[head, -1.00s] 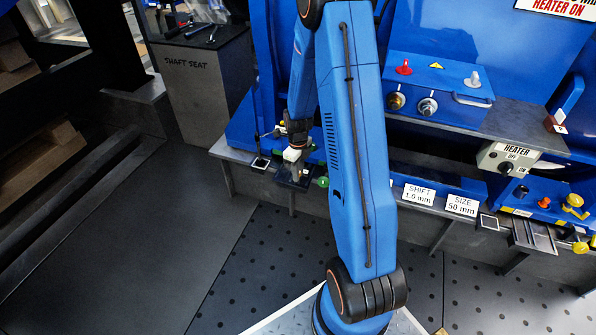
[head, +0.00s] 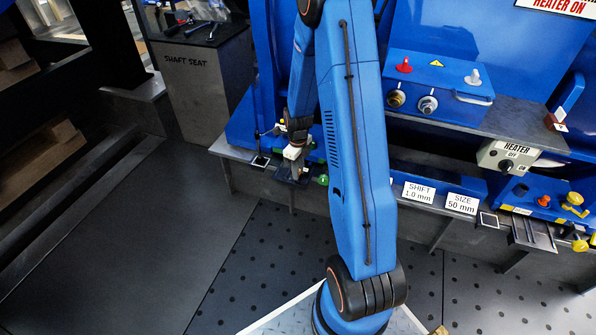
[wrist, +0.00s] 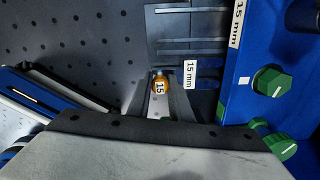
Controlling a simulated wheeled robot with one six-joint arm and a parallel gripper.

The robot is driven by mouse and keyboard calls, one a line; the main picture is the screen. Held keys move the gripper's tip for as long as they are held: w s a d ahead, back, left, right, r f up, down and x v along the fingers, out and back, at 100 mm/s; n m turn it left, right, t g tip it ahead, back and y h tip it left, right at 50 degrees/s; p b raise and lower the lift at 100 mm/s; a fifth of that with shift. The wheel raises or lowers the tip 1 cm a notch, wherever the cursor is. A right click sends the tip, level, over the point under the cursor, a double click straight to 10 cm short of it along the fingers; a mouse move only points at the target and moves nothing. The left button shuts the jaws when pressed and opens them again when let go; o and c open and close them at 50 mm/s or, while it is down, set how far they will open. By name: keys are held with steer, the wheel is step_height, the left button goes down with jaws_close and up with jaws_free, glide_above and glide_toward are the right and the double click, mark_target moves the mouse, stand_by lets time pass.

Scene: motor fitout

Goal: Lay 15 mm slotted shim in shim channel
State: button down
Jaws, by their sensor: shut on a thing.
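An orange piece tagged "15" (wrist: 160,86), which I take to be the 15 mm shim's grip, shows at the middle of the wrist view. My gripper (wrist: 161,99) is shut on it; the rest of the shim is largely hidden by the wrist. A dark grey slotted plate (wrist: 172,24) lies just beyond it, with a white "15 mm" label (wrist: 188,75) beside it. I cannot tell which slot is the shim channel, or whether the shim touches it. In the head view my gripper (head: 291,158) is low over the bench edge, left of my arm link.
A blue block (wrist: 247,90) with green knobs (wrist: 271,84) stands close right of the gripper. In the head view, the heater box (head: 507,157) and a blue valve panel (head: 440,85) stand to the right. The dark floor (head: 130,240) at left is clear.

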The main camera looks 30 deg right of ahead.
steer(key=shift+f, duration=0.35)
stand_by(0.3)
steer(key=c, duration=1.5)
jaws_free()
step_height(320, 180, up, 17)
steer(key=shift+r, duration=0.2)
